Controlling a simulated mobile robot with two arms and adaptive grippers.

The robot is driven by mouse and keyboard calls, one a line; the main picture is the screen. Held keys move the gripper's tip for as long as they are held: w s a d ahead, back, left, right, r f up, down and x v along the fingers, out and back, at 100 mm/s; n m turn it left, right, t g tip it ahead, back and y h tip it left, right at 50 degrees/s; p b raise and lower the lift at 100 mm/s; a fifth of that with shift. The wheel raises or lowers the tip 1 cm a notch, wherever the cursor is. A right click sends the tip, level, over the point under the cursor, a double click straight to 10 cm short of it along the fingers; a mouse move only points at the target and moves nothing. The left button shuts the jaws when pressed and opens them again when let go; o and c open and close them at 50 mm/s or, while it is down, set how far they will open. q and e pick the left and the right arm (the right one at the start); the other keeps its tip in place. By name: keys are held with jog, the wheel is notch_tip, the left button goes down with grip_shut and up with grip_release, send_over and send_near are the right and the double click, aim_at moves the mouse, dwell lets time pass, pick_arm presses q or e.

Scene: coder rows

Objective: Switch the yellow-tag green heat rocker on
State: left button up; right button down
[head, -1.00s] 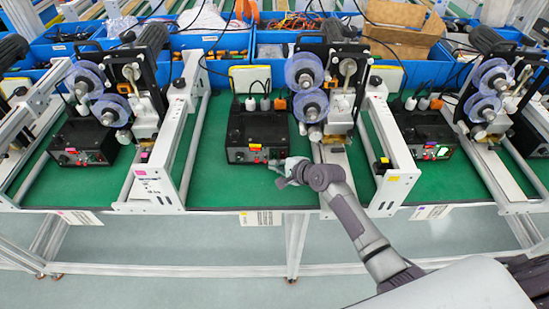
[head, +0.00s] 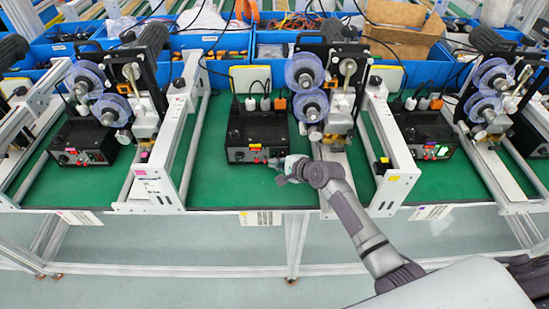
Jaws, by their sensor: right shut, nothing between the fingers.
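The black control box (head: 262,131) in the middle stands on the green mat, with a yellow tag (head: 255,146) on its front panel. Small knobs and reddish switches show below the tag. The green heat rocker is too small to make out, and its position cannot be told; the gripper covers the panel's lower right part. My right gripper (head: 272,162) is shut and empty, its tips at the right part of this panel. Whether they touch it cannot be told. My left gripper is not in view.
Similar control boxes stand at left (head: 85,143) and right (head: 425,133). White metal frames (head: 395,160) rise on both sides of the middle box, and a machine with clear reels (head: 304,70) stands to its right. Blue bins (head: 225,72) line the back. Green mat is free before the box.

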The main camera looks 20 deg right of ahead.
jog(key=shift+w+d, duration=0.1)
jog(key=shift+w, duration=0.25)
dwell(0.6)
jog(key=shift+s+r+p, duration=0.1)
jog(key=shift+s+p, duration=0.45)
jog(key=shift+p, duration=0.15)
jog(key=shift+s+a, duration=0.2)
jog(key=shift+s, duration=0.05)
jog(key=shift+s+a+p, duration=0.1)
jog(key=shift+s+p, duration=0.05)
jog(key=shift+p, duration=0.25)
jog(key=s+p, duration=0.2)
jog(key=s+a+r+p, duration=0.1)
jog(key=shift+s, duration=0.2)
jog(key=shift+s+a+f+p, duration=0.1)
jog(key=shift+s+p, duration=0.3)
jog(key=shift+s, duration=0.05)
